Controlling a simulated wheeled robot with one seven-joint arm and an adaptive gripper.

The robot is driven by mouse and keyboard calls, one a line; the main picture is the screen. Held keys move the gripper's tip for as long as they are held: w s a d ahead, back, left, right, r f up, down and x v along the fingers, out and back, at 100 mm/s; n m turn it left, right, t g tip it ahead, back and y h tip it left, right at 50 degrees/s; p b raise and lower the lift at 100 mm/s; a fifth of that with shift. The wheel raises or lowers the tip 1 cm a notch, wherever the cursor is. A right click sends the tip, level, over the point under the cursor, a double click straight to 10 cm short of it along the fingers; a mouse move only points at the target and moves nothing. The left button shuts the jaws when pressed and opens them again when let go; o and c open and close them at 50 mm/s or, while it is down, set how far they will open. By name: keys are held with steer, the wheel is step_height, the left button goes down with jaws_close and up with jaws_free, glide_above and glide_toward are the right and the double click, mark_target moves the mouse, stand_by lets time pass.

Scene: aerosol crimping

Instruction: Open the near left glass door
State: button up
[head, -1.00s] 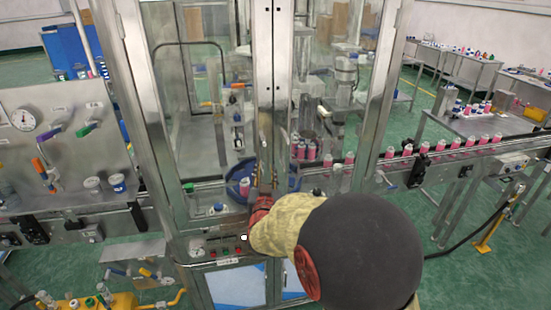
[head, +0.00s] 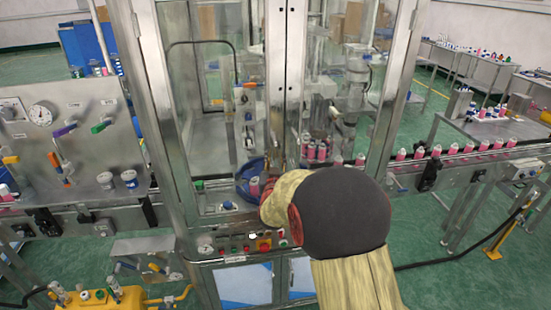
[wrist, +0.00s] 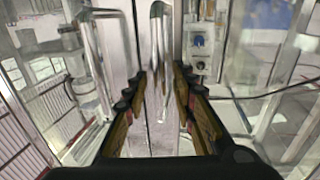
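The near left glass door (head: 215,130) is a clear pane in a metal frame on the front of the machine cabinet. It looks closed. My gripper (head: 279,165) is at the door's right edge by the middle posts, partly hidden by my arm. In the wrist view, my gripper (wrist: 160,85) has its two dark-padded fingers apart. A shiny vertical metal handle (wrist: 158,40) stands between them, with a gap showing on each side. I cannot tell from the frames which door leaf the handle belongs to.
A control panel with a red button (head: 263,244) sits below the door. A valve panel with a gauge (head: 42,113) stands at left. A conveyor with pink cans (head: 437,153) runs right. A yellow unit (head: 105,300) is low at left. Green floor is open in front.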

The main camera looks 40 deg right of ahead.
steer(key=shift+c, duration=0.5)
jaws_close()
stand_by(0.3)
